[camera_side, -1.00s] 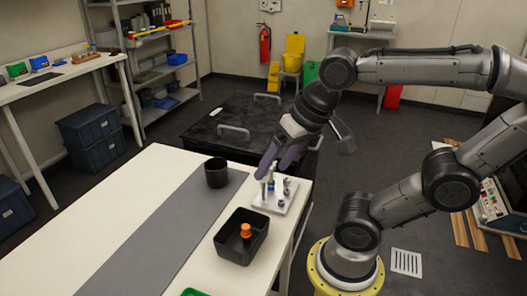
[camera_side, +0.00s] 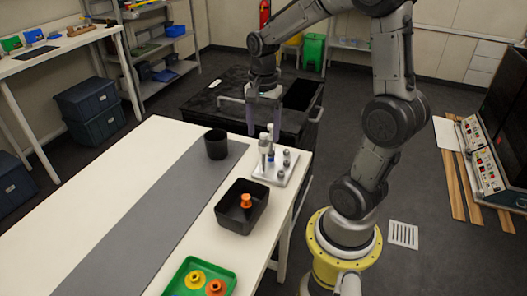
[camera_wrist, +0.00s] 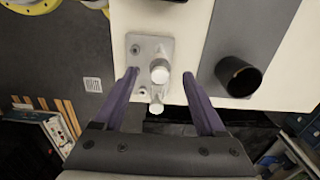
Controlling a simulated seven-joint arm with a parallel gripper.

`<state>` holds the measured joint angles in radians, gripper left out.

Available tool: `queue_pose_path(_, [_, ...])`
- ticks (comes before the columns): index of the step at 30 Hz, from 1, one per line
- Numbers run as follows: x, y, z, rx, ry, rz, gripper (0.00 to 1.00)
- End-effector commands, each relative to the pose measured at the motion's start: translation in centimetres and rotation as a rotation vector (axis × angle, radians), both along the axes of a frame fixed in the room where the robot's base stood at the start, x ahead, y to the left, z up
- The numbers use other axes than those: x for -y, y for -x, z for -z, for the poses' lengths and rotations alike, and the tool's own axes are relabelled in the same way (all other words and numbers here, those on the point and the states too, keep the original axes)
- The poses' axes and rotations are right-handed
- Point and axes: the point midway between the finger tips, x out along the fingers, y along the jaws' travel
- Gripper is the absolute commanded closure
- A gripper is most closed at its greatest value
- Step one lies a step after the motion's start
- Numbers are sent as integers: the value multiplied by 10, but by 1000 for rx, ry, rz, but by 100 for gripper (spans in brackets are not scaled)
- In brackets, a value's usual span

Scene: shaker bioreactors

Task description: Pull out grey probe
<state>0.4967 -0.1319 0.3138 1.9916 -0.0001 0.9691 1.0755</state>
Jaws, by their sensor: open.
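A light mounting plate (camera_side: 259,174) sits at the far right corner of the white table. A tall grey cylinder (camera_side: 264,148) stands upright on it, with shorter grey pieces (camera_side: 287,157) beside it. I cannot tell for sure which piece is the grey probe. My gripper (camera_side: 264,132) points down over the plate, open and empty, its two purple fingers apart. In the wrist view, the plate (camera_wrist: 136,45) lies ahead and a grey cylinder (camera_wrist: 160,72) shows between the fingertips (camera_wrist: 160,76). A second light cylinder (camera_wrist: 155,106) appears nearer the palm.
A black cup (camera_side: 216,144) stands left of the plate and also shows in the wrist view (camera_wrist: 237,76). A black bin (camera_side: 225,222) holding an orange piece (camera_side: 246,201) is in front. A green tray (camera_side: 176,291) holds yellow and orange pieces. The grey strip on the table is mostly clear.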

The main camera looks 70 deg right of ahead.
Motion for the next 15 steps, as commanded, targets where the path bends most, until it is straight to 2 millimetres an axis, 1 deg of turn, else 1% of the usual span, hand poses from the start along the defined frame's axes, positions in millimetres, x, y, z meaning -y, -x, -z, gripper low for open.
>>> queue_pose_path(1, [-1, 1, 11, -6, -3, -1, 27])
queue_pose_path(9, [-1, 1, 58, -4, -2, -2, 27])
queue_pose_path(15, [-1, 1, 85, -2, -1, -2, 27])
